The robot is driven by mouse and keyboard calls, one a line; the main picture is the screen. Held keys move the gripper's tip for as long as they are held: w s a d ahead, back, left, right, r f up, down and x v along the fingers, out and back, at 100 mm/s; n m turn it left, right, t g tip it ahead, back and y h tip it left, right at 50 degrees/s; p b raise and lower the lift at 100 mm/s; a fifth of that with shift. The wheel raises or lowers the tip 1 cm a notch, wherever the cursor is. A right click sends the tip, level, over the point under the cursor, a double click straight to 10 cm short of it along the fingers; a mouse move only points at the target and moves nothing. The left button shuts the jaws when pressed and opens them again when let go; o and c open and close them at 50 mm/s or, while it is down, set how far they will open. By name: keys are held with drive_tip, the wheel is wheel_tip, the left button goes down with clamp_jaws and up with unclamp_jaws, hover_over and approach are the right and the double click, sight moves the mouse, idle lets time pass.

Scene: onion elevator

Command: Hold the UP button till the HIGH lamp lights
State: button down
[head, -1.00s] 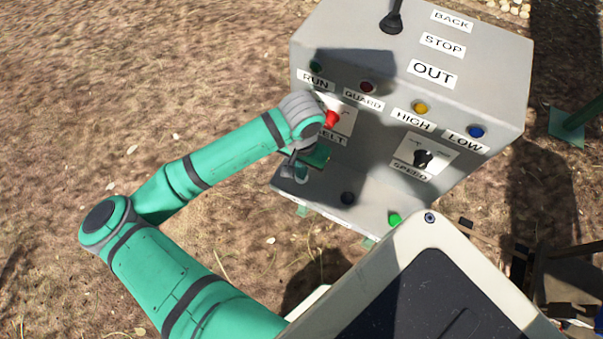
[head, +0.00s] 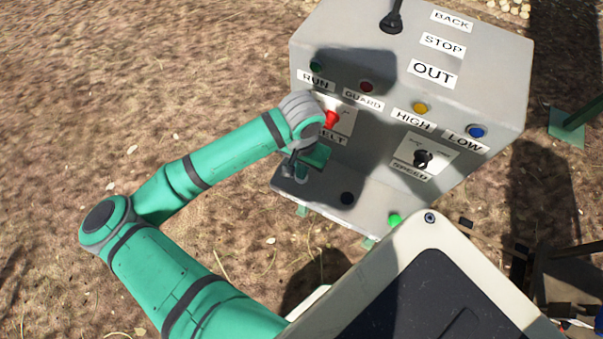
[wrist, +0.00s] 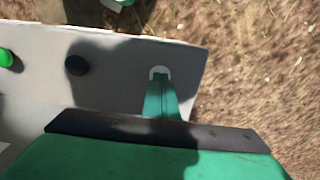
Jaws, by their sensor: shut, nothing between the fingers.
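The grey control box (head: 470,100) carries a yellow lamp (head: 420,107) above the HIGH label (head: 413,120); I cannot tell whether it is lit. On the box's lower ledge (head: 325,206) sit a white button (wrist: 158,71), a black button (head: 347,198) and a green button (head: 394,220). No UP label is readable; the white button is mostly covered by my gripper. My gripper (head: 300,174) points down at the ledge's left end, fingers shut and empty. In the wrist view the fingertips (wrist: 160,82) overlap the white button; contact or pressing cannot be told.
A blue lamp (head: 477,131) marks LOW. A red BELT switch (head: 330,119) sits close to my wrist. A black SPEED knob (head: 423,158) is on the front, and a black lever (head: 392,20) stands on top. Open ground lies left.

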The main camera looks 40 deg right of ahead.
wheel_tip(320, 180, up, 7)
idle(0.7)
idle(1.0)
